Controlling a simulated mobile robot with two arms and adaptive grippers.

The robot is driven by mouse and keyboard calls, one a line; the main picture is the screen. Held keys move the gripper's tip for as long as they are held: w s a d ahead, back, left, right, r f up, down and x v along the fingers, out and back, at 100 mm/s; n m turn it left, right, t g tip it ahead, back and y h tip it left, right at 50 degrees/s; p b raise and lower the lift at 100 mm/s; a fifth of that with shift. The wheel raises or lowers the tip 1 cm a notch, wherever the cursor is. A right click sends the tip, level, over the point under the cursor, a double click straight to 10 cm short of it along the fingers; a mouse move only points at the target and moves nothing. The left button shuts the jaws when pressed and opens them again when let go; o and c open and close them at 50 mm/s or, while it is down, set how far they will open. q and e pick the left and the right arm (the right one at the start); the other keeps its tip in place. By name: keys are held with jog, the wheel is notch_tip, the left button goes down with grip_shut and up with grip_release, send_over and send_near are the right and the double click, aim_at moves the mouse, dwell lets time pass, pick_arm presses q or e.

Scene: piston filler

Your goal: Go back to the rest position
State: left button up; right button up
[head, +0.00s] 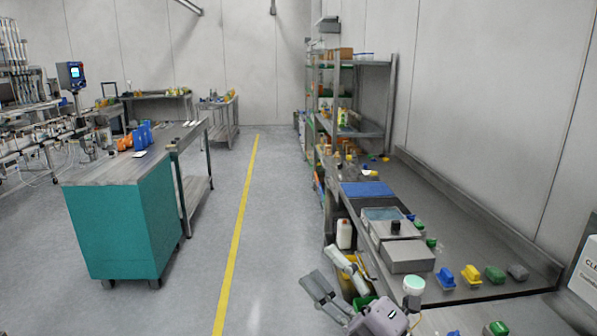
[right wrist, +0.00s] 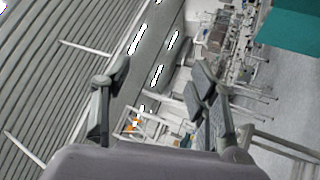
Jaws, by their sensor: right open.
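My right gripper (head: 331,276) is at the bottom centre of the head view, in front of the near left end of the steel bench (head: 450,222). Its two fingers are spread apart, also in the right wrist view (right wrist: 157,85), with nothing between them. The wrist view is tilted and shows only distant room and ceiling behind the fingers. My left gripper is not in view.
The bench holds grey boxes (head: 407,256), a blue mat (head: 367,189) and several coloured blocks. A white bottle (head: 344,233) and a yellow bin are below its left edge. A teal cabinet (head: 122,228) stands left. Floor between is clear, with a yellow line (head: 237,232).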

jog(key=s+d+f+m+g+h, duration=0.1)
jog(key=s+d+f+m+h, duration=0.1)
jog(key=d+f+m+h, duration=0.7)
jog(key=s+d+f+m+g+h, duration=0.2)
jog(key=d+f+m+h, duration=0.45)
jog(key=f+m, duration=0.5)
jog(key=s+f+m+g, duration=0.1)
jog(key=s+f+g, duration=0.5)
jog(key=s, duration=0.4)
jog(key=s+f+m+g, duration=0.2)
jog(key=s+f+g, duration=0.2)
jog(key=s+f, duration=0.55)
jog(key=s+f+g+b, duration=0.1)
jog(key=s+f+b, duration=0.15)
jog(key=f, duration=1.25)
jog(key=s+f+b, duration=0.1)
jog(key=f+b, duration=0.2)
jog(key=f, duration=1.2)
jog(key=s+d+f+g+b, duration=0.1)
jog(key=s+d+f+b, duration=0.2)
jog(key=s+f, duration=1.4)
notch_tip(320, 180, down, 4)
jog(key=shift+d+g+b, duration=0.15)
jog(key=shift+g+b, duration=0.15)
jog(key=shift+b, duration=0.45)
